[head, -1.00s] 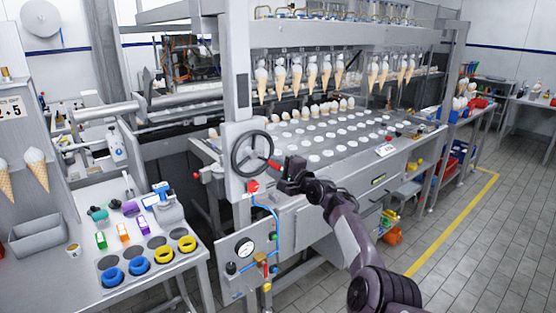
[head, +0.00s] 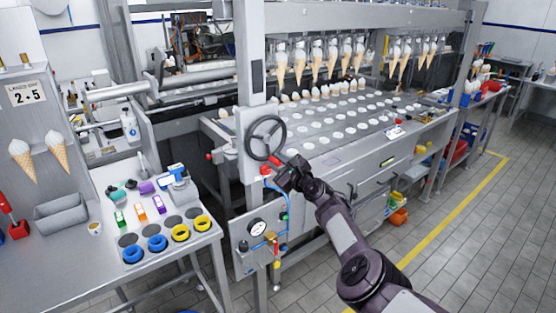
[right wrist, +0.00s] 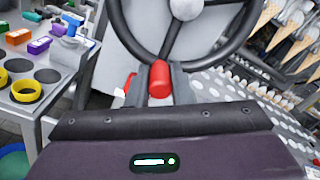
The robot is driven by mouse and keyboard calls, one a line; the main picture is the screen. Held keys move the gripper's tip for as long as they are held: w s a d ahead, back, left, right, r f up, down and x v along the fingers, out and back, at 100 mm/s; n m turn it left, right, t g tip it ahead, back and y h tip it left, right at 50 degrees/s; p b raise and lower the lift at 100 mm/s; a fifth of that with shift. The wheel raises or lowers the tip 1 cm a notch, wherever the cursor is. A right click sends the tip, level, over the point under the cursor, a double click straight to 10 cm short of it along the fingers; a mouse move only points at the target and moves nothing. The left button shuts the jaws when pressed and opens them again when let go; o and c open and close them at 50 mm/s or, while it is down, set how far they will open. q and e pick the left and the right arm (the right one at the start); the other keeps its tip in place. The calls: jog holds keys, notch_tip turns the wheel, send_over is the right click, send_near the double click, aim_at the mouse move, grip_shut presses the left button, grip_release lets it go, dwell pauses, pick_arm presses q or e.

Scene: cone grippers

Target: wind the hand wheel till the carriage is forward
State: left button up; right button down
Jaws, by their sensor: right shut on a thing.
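The hand wheel (head: 266,137) is a dark spoked ring on the pale front post of the machine. Its red handle (head: 275,160) is at the lower right of the rim. My right gripper (head: 282,166) is at this handle. The right wrist view shows the red handle (right wrist: 160,78) between the two grey fingers, which are shut on it. Rows of ice cream cones (head: 316,62) hang tip down under the upper beam (head: 350,18). This seems to be the carriage, but I cannot tell for sure how far forward it is. My left gripper is out of view.
A bed with several white-filled holes (head: 350,133) lies under the cones. A side table (head: 75,270) at left holds blue and yellow rings, small coloured blocks and a grey bin (head: 62,213). A gauge panel (head: 257,228) is below the wheel. Tiled floor is clear at right.

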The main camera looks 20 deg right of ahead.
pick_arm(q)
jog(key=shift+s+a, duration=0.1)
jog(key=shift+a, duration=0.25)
pick_arm(e)
jog(key=shift+s+a+f+m, duration=0.2)
jog(key=shift+a+f+m, duration=0.25)
jog(key=shift+m, duration=0.15)
jog(key=c, duration=1.6)
grip_release()
jog(key=o, duration=0.3)
jog(key=shift+r, duration=0.2)
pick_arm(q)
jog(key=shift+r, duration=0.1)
pick_arm(e)
jog(key=shift+d+r, duration=0.1)
